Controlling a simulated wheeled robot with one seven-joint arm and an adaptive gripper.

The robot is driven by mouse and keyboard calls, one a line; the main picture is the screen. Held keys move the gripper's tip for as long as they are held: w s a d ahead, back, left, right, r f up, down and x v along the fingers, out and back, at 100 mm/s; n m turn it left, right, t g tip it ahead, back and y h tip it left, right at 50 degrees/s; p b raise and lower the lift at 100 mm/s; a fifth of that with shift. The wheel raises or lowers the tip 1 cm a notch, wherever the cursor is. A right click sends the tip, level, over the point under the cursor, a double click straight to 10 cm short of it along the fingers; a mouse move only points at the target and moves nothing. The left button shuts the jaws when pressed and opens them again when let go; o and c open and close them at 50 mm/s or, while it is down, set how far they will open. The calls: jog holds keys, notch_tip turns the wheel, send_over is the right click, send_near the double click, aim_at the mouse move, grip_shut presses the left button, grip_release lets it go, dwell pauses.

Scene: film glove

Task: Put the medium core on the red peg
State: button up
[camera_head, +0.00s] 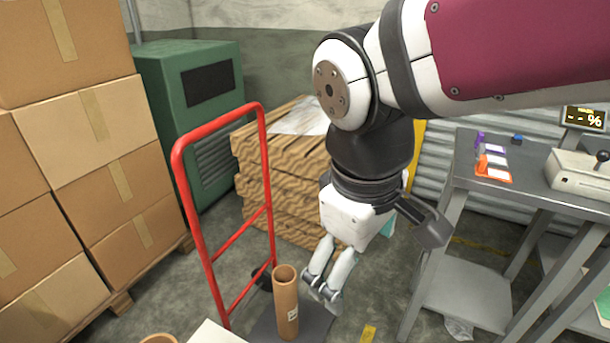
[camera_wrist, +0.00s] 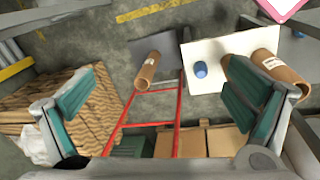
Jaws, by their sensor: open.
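A brown cardboard core (camera_head: 287,310) with a white label stands upright on the dark plate at the foot of the red-framed cart. It also shows in the wrist view (camera_wrist: 147,72), between my open fingers. A second, wider-looking labelled core shows at the right of the wrist view (camera_wrist: 270,68), and its top rim (camera_head: 158,339) just shows in the head view. I cannot tell from size which is the medium one. My gripper (camera_head: 322,287) is open and empty, pointing down to the right of the first core. I cannot make out a red peg.
A white board (camera_wrist: 228,48) with a blue knob (camera_wrist: 201,69) lies between the cores. The red cart frame (camera_head: 268,180) rises beside the first core. Stacked cartons (camera_head: 95,150) fill the left. A grey table (camera_head: 530,195) with small coloured items stands at right.

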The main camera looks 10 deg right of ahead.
jog(key=s+d+m+y, duration=0.1)
jog(key=s+d+m, duration=0.4)
jog(key=s, duration=0.4)
jog(key=shift+s+r+m, duration=0.25)
jog(key=shift+s+m, duration=0.1)
jog(key=shift+m, duration=0.45)
notch_tip(320, 180, up, 14)
jog(key=t+p, duration=0.3)
jog(key=p, duration=0.9)
jog(key=shift+d+r+p, duration=0.15)
jog(key=shift+r+p, duration=0.05)
jog(key=shift+p, duration=0.2)
